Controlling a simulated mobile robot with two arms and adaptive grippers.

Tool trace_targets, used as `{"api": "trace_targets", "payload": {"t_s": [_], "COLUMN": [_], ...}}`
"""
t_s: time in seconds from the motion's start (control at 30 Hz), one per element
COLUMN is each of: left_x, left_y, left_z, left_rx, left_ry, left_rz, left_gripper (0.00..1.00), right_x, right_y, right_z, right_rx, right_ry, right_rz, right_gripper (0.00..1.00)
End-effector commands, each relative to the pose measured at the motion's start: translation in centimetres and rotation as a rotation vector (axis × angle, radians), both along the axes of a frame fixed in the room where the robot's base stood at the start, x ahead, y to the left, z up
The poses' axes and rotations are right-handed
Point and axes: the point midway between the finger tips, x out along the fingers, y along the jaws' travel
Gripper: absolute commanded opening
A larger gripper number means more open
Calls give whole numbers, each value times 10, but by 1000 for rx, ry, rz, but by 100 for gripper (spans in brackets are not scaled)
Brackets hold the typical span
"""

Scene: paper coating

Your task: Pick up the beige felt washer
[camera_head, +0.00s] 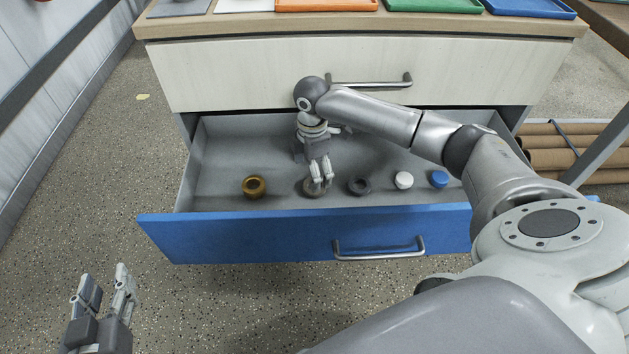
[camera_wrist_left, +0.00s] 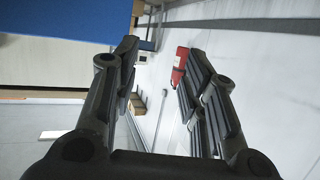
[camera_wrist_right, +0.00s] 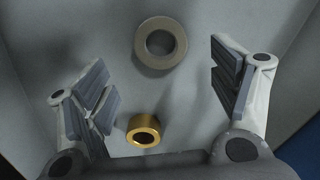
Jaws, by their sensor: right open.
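The beige felt washer (camera_head: 310,189) is a flat grey-beige ring lying on the floor of the open drawer, partly hidden by my right gripper (camera_head: 321,182) in the head view. In the right wrist view the washer (camera_wrist_right: 178,42) shows whole, near the top, in the gap between the spread fingers of the right gripper (camera_wrist_right: 160,75). That gripper is open and empty, reaching down into the drawer. I cannot tell whether its fingertips touch the floor. My left gripper (camera_head: 105,282) is open and empty, outside the drawer at the lower left.
A brass ring (camera_head: 253,186) lies left of the washer. A dark grey ring (camera_head: 359,186), a white piece (camera_head: 403,180) and a blue piece (camera_head: 438,179) lie to the right. The drawer's blue front (camera_head: 290,236) stands close to this row. Coloured trays lie on the cabinet top (camera_head: 360,24).

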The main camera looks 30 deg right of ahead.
Motion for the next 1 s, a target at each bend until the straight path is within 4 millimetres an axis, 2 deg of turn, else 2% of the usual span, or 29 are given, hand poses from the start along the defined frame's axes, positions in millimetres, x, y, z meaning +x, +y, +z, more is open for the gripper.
{"api": "trace_targets", "payload": {"t_s": [0.23,0.5,0.8,1.0], "left_x": [7,15,12,7], "left_y": [-4,-13,-18,-19], "left_z": [15,56,100,116], "left_rx": [-23,-78,-139,-161], "left_ry": [-91,-309,-542,-624], "left_rz": [-6,-21,-34,-39], "left_gripper": [40,40,40,40], "right_x": [-1,-2,-3,-3], "right_y": [-1,-4,-4,-5], "right_z": [-9,-26,-46,-53], "right_rx": [-1,0,-1,-1], "right_ry": [1,0,0,-1], "right_rz": [0,-1,0,-1], "right_gripper": [82,82,82,82]}}
